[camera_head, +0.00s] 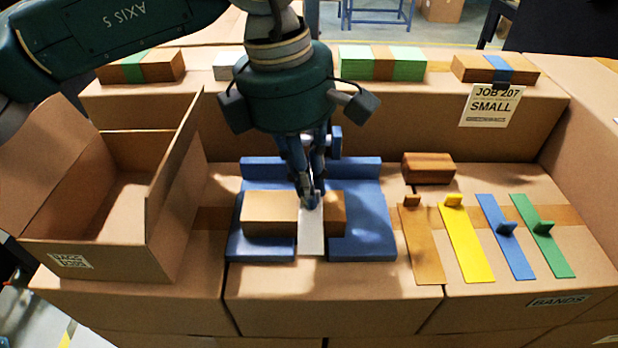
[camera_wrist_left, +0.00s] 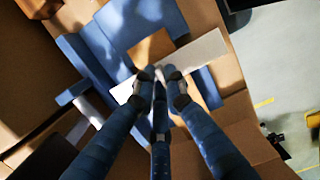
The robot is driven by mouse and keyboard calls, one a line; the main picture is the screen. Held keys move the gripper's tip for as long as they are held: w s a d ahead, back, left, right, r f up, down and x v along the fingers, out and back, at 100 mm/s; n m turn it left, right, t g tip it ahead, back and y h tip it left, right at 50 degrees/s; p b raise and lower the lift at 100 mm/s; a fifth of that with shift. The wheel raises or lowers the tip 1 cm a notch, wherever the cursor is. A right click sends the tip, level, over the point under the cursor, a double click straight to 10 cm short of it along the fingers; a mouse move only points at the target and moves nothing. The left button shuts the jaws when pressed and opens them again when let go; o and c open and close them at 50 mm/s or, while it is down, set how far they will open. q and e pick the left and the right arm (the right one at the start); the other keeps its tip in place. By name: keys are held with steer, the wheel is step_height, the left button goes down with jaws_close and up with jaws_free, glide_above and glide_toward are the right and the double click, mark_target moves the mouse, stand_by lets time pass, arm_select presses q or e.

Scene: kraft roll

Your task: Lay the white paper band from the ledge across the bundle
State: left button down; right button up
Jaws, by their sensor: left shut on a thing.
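The brown bundle (camera_head: 270,213) lies in the blue fixture (camera_head: 362,246) on the middle carton. My left gripper (camera_head: 312,200) points down over the bundle, shut on the white paper band (camera_head: 311,238). The band runs front to back across the bundle, right of its middle, and its near end reaches past the bundle's front side into the fixture's gap. I cannot tell whether it touches the bundle. In the left wrist view the fingers (camera_wrist_left: 160,80) pinch the white band (camera_wrist_left: 207,51) above the bundle (camera_wrist_left: 152,47). My right gripper is out of view.
Brown, yellow (camera_head: 466,240), blue (camera_head: 506,238) and green (camera_head: 543,236) bands with tabs lie to the right. A dark brown block (camera_head: 428,168) sits behind them. An open carton (camera_head: 110,235) stands left. Banded bundles (camera_head: 383,63) line the back ledge, beside a JOB 207 card (camera_head: 491,105).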

mark_target(299, 203)
arm_select(q)
steer(key=shift+f+b, duration=0.25)
steer(key=shift+b, duration=0.05)
steer(key=c, duration=1.8)
jaws_free()
steer(key=shift+r, duration=0.1)
steer(key=shift+r+p, duration=0.3)
steer(key=shift+p, duration=0.15)
step_height(299, 203, up, 12)
steer(key=a+b, duration=0.1)
steer(key=b, duration=0.2)
steer(key=shift+a+f, duration=0.15)
steer(key=shift+a, duration=0.25)
